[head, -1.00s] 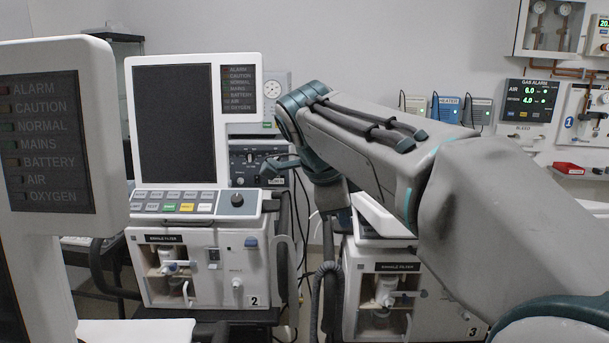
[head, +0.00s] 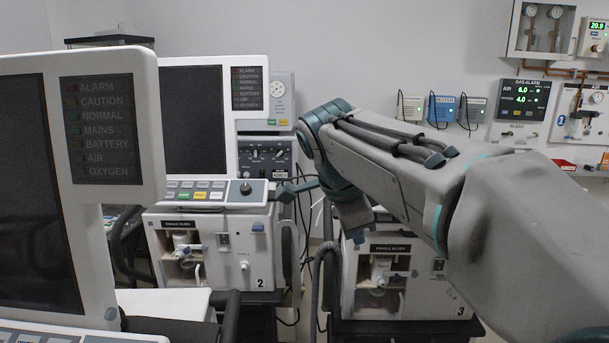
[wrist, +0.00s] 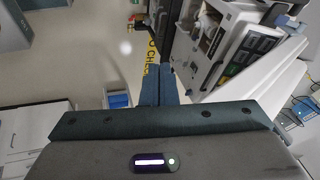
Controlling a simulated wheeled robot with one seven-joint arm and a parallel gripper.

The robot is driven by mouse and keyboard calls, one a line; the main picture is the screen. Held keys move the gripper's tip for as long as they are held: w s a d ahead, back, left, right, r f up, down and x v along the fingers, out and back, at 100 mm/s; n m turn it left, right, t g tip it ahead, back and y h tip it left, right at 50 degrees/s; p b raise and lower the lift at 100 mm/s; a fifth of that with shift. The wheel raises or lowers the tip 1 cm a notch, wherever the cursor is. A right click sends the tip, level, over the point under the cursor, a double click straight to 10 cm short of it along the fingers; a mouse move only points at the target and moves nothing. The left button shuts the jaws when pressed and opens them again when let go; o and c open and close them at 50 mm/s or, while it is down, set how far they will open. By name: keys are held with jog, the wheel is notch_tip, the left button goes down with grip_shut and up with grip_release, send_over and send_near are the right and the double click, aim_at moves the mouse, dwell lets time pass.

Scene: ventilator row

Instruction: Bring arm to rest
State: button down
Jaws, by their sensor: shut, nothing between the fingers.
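My arm (head: 400,165) reaches in from the right of the head view and bends downward at its teal joint, in front of the ventilators. My gripper (wrist: 158,82) shows in the wrist view with its two dark blue fingers together and nothing between them. The fingers point over the pale floor, beside a ventilator with a button panel (wrist: 245,65). In the head view the arm's lower end hides part of ventilator 3 (head: 375,290). I cannot tell the exact gap between the arm and that ventilator.
A ventilator with an alarm panel (head: 108,130) stands close at the left. Ventilator 2 (head: 210,250) is behind it, with hoses on its right side. A gas alarm box (head: 519,100) hangs on the back wall. Open floor (wrist: 90,55) shows in the wrist view.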

jog(key=s+d+f+n+g+y+p, duration=0.1)
jog(key=s+d+f+n+y+p, duration=0.2)
jog(key=s+f+n, duration=1)
jog(key=s+d+n+p, duration=0.2)
jog(key=s+d+n, duration=0.1)
jog(key=shift+s+f, duration=0.35)
